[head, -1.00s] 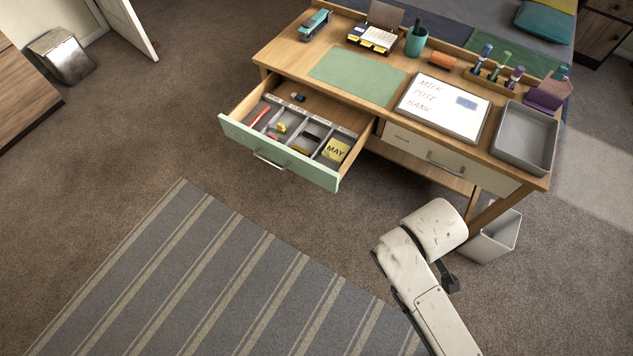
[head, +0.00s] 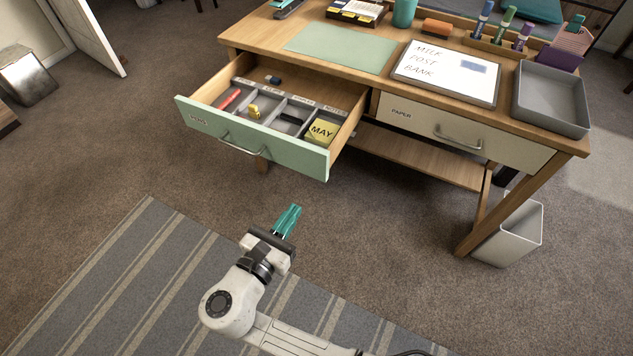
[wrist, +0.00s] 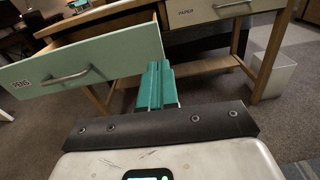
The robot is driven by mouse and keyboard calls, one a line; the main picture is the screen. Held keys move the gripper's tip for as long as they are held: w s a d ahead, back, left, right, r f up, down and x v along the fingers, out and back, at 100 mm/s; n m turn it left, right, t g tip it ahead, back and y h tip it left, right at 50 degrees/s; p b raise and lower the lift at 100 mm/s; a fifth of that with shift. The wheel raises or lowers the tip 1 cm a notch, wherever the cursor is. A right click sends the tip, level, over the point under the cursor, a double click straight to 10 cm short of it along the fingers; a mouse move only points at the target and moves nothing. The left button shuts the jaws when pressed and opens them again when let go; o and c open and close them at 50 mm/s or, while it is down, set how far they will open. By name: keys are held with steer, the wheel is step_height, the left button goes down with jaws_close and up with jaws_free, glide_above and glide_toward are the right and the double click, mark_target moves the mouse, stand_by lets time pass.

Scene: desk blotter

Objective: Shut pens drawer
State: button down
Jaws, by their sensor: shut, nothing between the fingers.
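The pens drawer (head: 255,140) stands pulled far out of the desk, with a mint green front and a metal bar handle (head: 252,146). A divided tray inside holds a red item, a yellow item and a yellow MAY pad (head: 321,131). In the wrist view the drawer front (wrist: 85,62) with its PENS label fills the upper left. My gripper (head: 289,221) has teal fingers, shut and empty. It is in front of and below the drawer, apart from it, near the front's right end. The fingers (wrist: 157,86) also show in the wrist view.
The paper drawer (head: 458,133) is shut to the right. On the desk are a green blotter (head: 341,48), a whiteboard (head: 446,73) and a grey tray (head: 551,98). A waste bin (head: 508,233) stands by the right leg. The striped rug (head: 130,280) in front is clear.

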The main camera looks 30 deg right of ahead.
mark_target(362, 99)
steer(key=shift+n, duration=0.3)
steer(key=b+x, duration=0.1)
steer(key=x, duration=1.2)
steer(key=shift+w+a+r+b, duration=0.1)
steer(key=shift+w+r+b, duration=0.05)
steer(key=shift+w+b, duration=0.3)
steer(key=shift+w+d, duration=0.2)
steer(key=shift+d, duration=0.2)
steer(key=b+x, duration=0.3)
steer(key=x, duration=0.5)
steer(key=b+x, duration=0.2)
steer(key=x, duration=0.7)
steer(key=b+x, duration=0.3)
steer(key=x, duration=0.6)
steer(key=shift+w+r+b, duration=0.2)
steer(key=shift+r+b, duration=0.05)
steer(key=shift+b, duration=0.05)
steer(key=shift+w+d+r, duration=0.1)
steer(key=shift+w+d, duration=0.25)
steer(key=shift+d, duration=0.2)
steer(key=shift+w+r+b, duration=0.1)
steer(key=shift+r+b, duration=0.05)
steer(key=shift+b, duration=0.2)
steer(key=shift+d+r, duration=0.1)
steer(key=shift+r, duration=0.05)
